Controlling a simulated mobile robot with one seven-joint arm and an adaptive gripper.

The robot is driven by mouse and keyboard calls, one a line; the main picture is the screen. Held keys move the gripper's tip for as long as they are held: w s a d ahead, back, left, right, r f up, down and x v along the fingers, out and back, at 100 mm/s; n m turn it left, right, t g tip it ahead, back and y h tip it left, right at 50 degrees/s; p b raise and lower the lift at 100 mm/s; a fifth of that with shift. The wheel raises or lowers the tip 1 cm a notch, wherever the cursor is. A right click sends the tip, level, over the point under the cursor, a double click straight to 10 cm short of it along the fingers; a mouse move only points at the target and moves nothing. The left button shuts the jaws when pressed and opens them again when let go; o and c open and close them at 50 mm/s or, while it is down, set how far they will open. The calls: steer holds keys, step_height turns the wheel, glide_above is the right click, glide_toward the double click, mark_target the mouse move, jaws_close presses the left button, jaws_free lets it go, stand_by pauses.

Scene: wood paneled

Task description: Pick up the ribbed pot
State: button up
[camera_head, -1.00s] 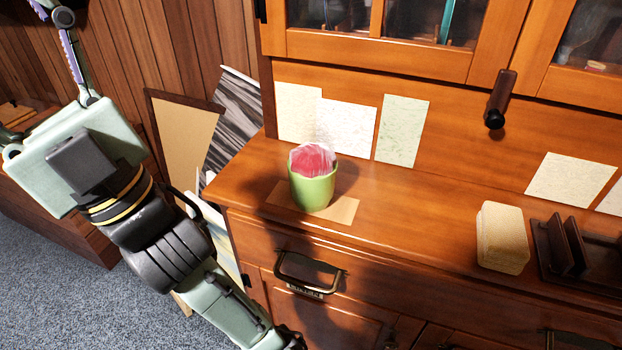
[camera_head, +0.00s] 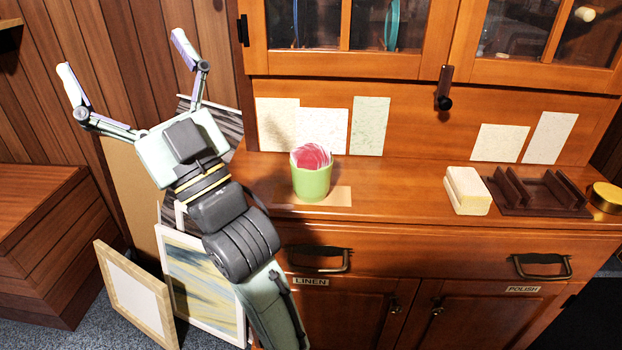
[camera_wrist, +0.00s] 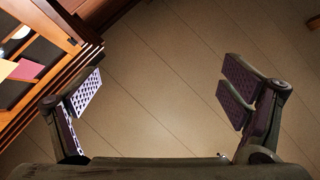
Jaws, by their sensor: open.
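A green pot (camera_head: 312,181) with pink-and-white contents at its top stands upright on the wooden cabinet's counter. No ribbing can be made out on it at this size. It rests on a flat tan sheet (camera_head: 338,197). My gripper (camera_head: 122,66) is up and to the left of the pot, in front of the wood-paneled wall, with its two fingers spread wide and nothing between them. The wrist view shows the same open fingers (camera_wrist: 160,92) with a plain paneled surface behind them. The pot is not recognizable in the wrist view.
On the counter to the right are a cream block (camera_head: 466,191), a dark wooden rack (camera_head: 540,210) and a brass tin (camera_head: 605,197). A dark peg (camera_head: 444,88) juts out above the counter. Framed pictures (camera_head: 203,285) lean at the left. Counter between pot and block is clear.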

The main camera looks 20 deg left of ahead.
steer(key=w+d+f+m+t+h, duration=0.35)
steer(key=w+f+h, duration=0.35)
steer(key=w, duration=0.5)
steer(key=m+g+h, duration=0.2)
steer(key=g+h, duration=0.1)
steer(key=h, duration=0.1)
glide_toward(314, 161)
steer(key=w+a+f, duration=0.1)
steer(key=w+f, duration=0.1)
steer(key=p+x, duration=0.1)
steer(key=x, duration=0.4)
steer(key=shift+a+p, duration=0.2)
steer(key=shift+p, duration=0.2)
steer(key=p+x, duration=0.1)
steer(key=x, duration=0.3)
steer(key=shift+w+a+r+p, duration=0.15)
steer(key=shift+w+r+p, duration=0.05)
steer(key=shift+w+p, duration=0.2)
steer(key=shift+w+a+f, duration=0.1)
steer(key=shift+w+a, duration=0.05)
steer(key=shift+a, duration=0.2)
steer(key=shift+c, duration=0.3)
